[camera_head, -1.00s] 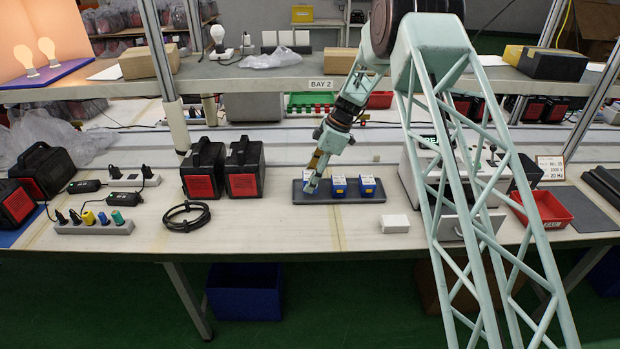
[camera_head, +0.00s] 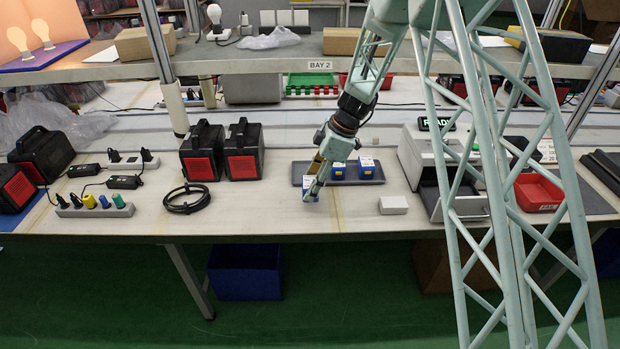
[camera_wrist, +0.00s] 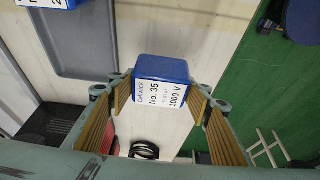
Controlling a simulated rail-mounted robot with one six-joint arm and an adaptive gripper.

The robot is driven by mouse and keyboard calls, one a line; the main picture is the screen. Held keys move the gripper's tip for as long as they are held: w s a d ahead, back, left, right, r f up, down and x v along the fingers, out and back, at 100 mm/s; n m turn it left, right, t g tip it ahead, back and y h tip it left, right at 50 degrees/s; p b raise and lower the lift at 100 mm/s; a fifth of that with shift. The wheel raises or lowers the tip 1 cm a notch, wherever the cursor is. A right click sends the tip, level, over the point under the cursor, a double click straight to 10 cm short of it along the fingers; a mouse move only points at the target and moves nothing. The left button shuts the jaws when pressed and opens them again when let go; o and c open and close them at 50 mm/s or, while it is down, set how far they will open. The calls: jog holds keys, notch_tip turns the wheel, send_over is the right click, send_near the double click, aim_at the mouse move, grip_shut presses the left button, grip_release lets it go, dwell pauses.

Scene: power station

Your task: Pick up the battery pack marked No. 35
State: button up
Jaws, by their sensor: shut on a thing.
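My gripper (camera_head: 312,188) is shut on a blue battery pack (camera_wrist: 160,68) with a white label. In the wrist view, the label reads "No. 35" and "1000 V", and the pack sits between both fingers (camera_wrist: 163,88). The pack is off the grey tray (camera_wrist: 86,48) and appears over the white bench top near its front edge. In the head view, it shows as a small blue and white block (camera_head: 311,189) at the tray's left front. Two other blue packs (camera_head: 338,171) (camera_head: 370,169) stand on the tray (camera_head: 345,182).
A grey machine (camera_head: 415,158) with a "READY" display stands right of the tray, partly behind my arm. A red bin (camera_head: 538,194) is farther right. A small white box (camera_head: 393,205) lies in front of the tray. A coiled black cable (camera_head: 186,199) lies left.

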jog(key=shift+s+d, duration=0.15)
jog(key=shift+s, duration=1.15)
